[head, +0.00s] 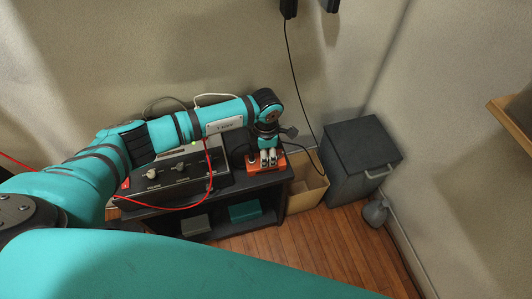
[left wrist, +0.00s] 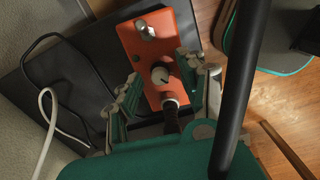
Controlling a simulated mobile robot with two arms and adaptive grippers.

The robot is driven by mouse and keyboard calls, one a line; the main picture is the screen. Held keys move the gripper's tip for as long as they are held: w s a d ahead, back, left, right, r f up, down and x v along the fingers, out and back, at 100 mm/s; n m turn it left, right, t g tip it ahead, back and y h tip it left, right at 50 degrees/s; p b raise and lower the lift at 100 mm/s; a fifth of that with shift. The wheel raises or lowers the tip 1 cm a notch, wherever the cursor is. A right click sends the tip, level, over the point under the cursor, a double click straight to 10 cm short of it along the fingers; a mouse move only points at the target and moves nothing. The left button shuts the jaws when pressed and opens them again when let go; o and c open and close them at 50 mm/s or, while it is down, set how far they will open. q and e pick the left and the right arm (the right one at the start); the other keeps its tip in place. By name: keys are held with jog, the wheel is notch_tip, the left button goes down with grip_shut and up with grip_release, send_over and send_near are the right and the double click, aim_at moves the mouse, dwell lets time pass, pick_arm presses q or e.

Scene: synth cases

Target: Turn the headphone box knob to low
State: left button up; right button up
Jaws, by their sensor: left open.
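The orange headphone box (head: 280,164) sits at the right end of a dark low shelf unit in the head view, partly hidden by my left gripper (head: 268,157). In the left wrist view the orange box (left wrist: 136,50) lies under the open left gripper (left wrist: 163,88). A round knob (left wrist: 161,76) with a light top and a pointer mark sits between the two fingers, which stand apart on either side of it. I cannot tell whether either finger touches it. Silvery fittings (left wrist: 145,30) are at the box's far end. A black plug (left wrist: 171,115) is at its near end. My right gripper is not in view.
A grey device with several knobs (head: 152,174) stands on the shelf unit, left of the orange box, with a red cable (head: 211,178) looping over its front. A cardboard box (head: 305,189) and dark grey cabinet (head: 352,160) stand to the right. Wooden floor (head: 330,240) is open in front.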

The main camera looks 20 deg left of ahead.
pick_arm(q)
jog(key=shift+f, duration=0.1)
grip_shut()
dwell(0.3)
jog(key=n, duration=0.4)
jog(key=shift+n, duration=0.4)
grip_release()
